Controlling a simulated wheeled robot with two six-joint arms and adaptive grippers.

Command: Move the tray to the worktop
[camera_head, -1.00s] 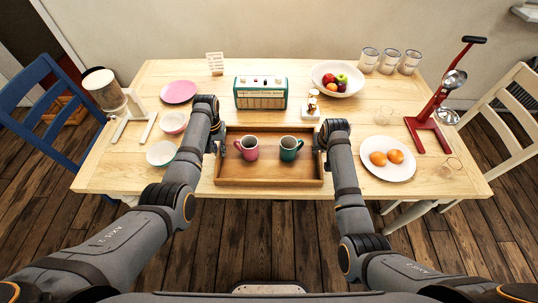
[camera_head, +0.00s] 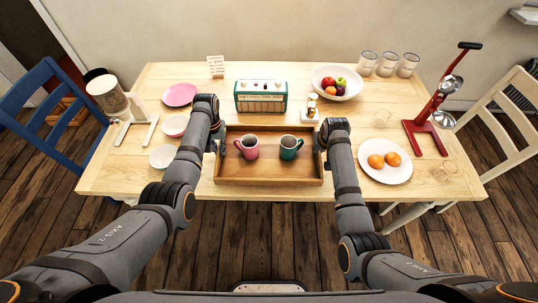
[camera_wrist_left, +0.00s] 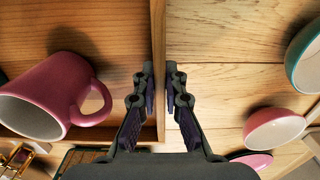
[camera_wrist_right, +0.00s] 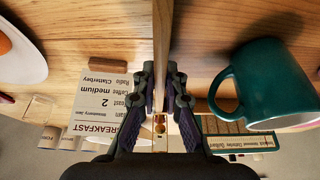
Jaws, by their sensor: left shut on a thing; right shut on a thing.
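The wooden tray (camera_head: 268,182) is level at the table's front middle, seemingly a little above the tabletop. A pink mug (camera_head: 247,148) and a dark green mug (camera_head: 290,148) stand upright in it. My left gripper (camera_head: 216,142) is shut on the tray's left wall, which shows between its fingers in the left wrist view (camera_wrist_left: 158,85). My right gripper (camera_head: 320,140) is shut on the right wall, seen in the right wrist view (camera_wrist_right: 163,80). In the head view my wrists partly hide the tray's sides. No worktop is recognisable in these frames.
The table (camera_head: 400,190) also holds a teal radio (camera_head: 260,96), a fruit bowl (camera_head: 337,90), a plate of oranges (camera_head: 385,172), a pink plate (camera_head: 180,94), small bowls (camera_head: 163,156) and a red stand (camera_head: 430,135). Chairs flank it, one blue (camera_head: 45,100), one cream (camera_head: 500,135).

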